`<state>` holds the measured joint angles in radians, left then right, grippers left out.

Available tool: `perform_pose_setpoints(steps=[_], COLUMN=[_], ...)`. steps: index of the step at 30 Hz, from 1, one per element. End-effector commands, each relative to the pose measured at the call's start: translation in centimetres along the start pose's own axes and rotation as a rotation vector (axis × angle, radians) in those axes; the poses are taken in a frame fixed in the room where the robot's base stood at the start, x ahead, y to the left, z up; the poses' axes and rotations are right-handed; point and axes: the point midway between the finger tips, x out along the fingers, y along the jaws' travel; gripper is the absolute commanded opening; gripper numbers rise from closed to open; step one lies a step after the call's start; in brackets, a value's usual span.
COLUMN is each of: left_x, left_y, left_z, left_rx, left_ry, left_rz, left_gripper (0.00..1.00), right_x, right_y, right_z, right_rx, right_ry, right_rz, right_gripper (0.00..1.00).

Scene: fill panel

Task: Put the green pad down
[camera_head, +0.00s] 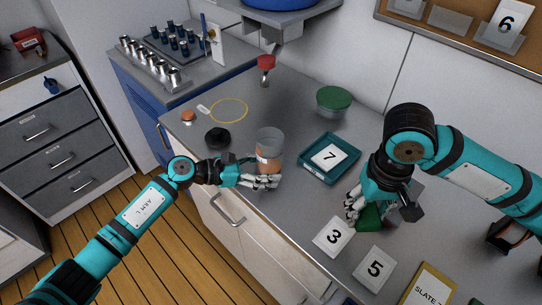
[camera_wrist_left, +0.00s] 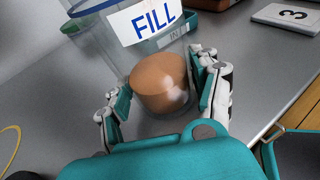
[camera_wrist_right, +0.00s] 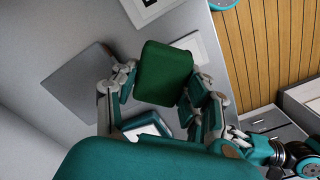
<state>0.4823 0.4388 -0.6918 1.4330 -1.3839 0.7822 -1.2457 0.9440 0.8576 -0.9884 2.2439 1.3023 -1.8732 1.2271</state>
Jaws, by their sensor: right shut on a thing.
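The green pad (camera_head: 370,217) is between the fingers of my right gripper (camera_head: 376,207), behind card 3. In the right wrist view the green pad (camera_wrist_right: 165,72) is a rounded square block with a finger on either side, and the gripper is shut on it. I cannot tell whether its underside touches the counter. My left gripper (camera_head: 258,179) is at the counter's front edge by a clear jar (camera_head: 269,147) with an orange-brown fill.
Card 3 (camera_head: 334,237) and card 5 (camera_head: 374,269) lie near the front edge. A teal tray (camera_head: 309,171) with card 7 stands left of my right gripper. A green-lidded tub (camera_head: 333,101) is behind. A black round lid (camera_head: 217,138) lies to the left. A grey plate (camera_wrist_right: 82,82) lies beside the pad.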

Motion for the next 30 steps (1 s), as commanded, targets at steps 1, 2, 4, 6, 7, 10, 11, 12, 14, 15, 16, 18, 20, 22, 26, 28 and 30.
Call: perform_pose_setpoints(steps=[1, 2, 4, 6, 7, 10, 11, 12, 14, 15, 16, 18, 20, 22, 26, 28, 30], left_x=[0.0, 0.0, 0.0, 0.0, 0.0, 0.0, 0.0, 0.0, 0.0, 0.0, 0.0, 0.0, 0.0, 0.0, 0.0, 0.0, 0.0], left_y=[0.0, 0.0, 0.0, 0.0, 0.0, 0.0, 0.0, 0.0, 0.0, 0.0, 0.0, 0.0, 0.0, 0.0, 0.0, 0.0, 0.0], left_z=[0.0, 0.0, 0.0, 0.0, 0.0, 0.0, 0.0, -0.1, -0.1, -0.1, -0.1, -0.1, -0.1, -0.1, -0.1, -0.1, -0.1], left_rx=[0.000, 0.000, -0.001, -0.001, -0.001, -0.001, -0.001, -0.001, -0.001, -0.001, -0.001, -0.001, -0.001, -0.001, -0.001, -0.001, -0.001], left_ry=[0.000, 0.000, 0.000, 0.000, 0.000, 0.000, 0.001, 0.001, 0.001, 0.001, 0.001, 0.001, 0.001, 0.001, 0.001, 0.001, 0.001], left_rz=[0.000, 0.000, 0.000, 0.000, 0.000, 0.000, 0.000, 0.000, 0.000, 0.000, 0.000, 0.000, -0.001, -0.001, -0.001, -0.001, -0.001], left_gripper=[0.45, 0.45, 0.45, 0.45, 0.45, 0.45, 0.45, 0.45, 0.45, 0.45, 0.45, 0.45, 0.45, 0.45, 0.45, 0.45, 0.45], right_x=[0.0, 0.0, 0.0, 0.0, 0.0, 0.0, 0.0, 0.0, 0.0, 0.0, 0.0, 0.0, 0.0, 0.0, 0.1, 0.2, 0.3], right_y=[0.0, 0.0, 0.0, 0.0, 0.0, 0.0, 0.0, 0.0, 0.0, 0.0, 0.0, 0.0, 0.0, 0.0, 0.9, 2.2, 4.2], right_z=[0.0, 0.0, 0.0, 0.0, 0.0, 0.0, 0.0, 0.0, 0.0, 0.0, 0.0, 0.0, 0.0, 0.0, -1.1, -2.5, -4.5], right_rx=[0.000, 0.000, 0.000, 0.000, 0.000, 0.000, 0.000, 0.000, 0.000, 0.000, 0.000, 0.000, 0.000, 0.001, 0.034, 0.081, 0.145], right_ry=[0.000, 0.000, 0.000, 0.000, 0.000, 0.000, 0.000, 0.000, 0.000, 0.000, 0.000, 0.000, 0.000, 0.000, -0.003, -0.007, -0.012], right_rz=[0.000, 0.000, 0.000, 0.000, 0.000, 0.000, 0.000, 0.000, 0.000, 0.000, 0.000, 0.000, 0.000, 0.000, 0.004, 0.009, 0.013], right_gripper=[0.23, 0.23, 0.23, 0.23, 0.23, 0.23, 0.23, 0.23, 0.23, 0.23, 0.23, 0.23, 0.23, 0.23, 0.23, 0.23, 0.23])
